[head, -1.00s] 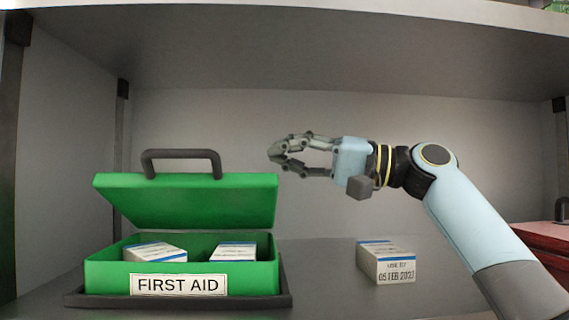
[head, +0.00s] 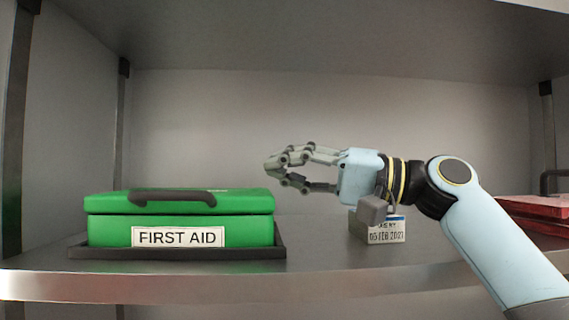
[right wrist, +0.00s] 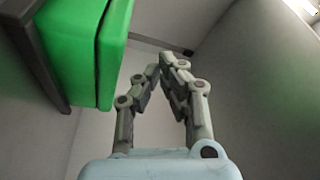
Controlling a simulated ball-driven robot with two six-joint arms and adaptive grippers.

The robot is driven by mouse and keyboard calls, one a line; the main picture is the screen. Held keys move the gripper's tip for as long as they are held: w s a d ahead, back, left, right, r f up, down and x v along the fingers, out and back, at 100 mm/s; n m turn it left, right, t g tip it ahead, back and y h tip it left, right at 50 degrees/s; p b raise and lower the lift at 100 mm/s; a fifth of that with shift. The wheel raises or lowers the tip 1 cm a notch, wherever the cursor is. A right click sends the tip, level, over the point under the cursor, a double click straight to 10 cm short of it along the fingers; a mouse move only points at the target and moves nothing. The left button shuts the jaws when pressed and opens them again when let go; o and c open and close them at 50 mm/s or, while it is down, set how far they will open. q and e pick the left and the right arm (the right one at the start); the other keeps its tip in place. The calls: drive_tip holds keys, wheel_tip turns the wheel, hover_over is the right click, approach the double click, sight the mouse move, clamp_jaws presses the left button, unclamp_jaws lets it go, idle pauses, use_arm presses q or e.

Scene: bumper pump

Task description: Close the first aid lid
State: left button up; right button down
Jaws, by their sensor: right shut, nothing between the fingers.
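The green first aid box (head: 110,232) sits in a dark tray (head: 280,243) at the left of the shelf. Its green lid (head: 245,201) lies down on the box, with the dark handle (head: 175,196) on top. The box's contents are hidden. My right gripper (head: 270,173) is at the box's right edge, level with or above the lid, shut and empty. In the right wrist view its fingertips (right wrist: 165,62) meet, and the green box (right wrist: 85,40) shows at upper left, apart from the fingers. My left gripper is not in view.
A small white carton (head: 385,232) with a printed date stands on the shelf behind my right wrist. A red case (head: 535,213) is at the far right. The shelf's front edge (head: 200,285) runs across below. Shelf space between box and carton is clear.

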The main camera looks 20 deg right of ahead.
drive_tip(key=shift+f, duration=0.1)
idle(0.4)
wheel_tip(320, 180, up, 4)
drive_tip(key=p, duration=0.4)
use_arm(q)
drive_tip(key=b, duration=0.2)
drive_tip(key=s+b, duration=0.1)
drive_tip(key=b, duration=0.1)
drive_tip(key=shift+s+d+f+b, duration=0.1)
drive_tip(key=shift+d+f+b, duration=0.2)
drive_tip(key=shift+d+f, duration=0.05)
use_arm(e)
drive_tip(key=s+d+f, duration=0.2)
drive_tip(key=d+f, duration=0.1)
drive_tip(key=d, duration=0.6)
drive_tip(key=shift+d+f, duration=0.15)
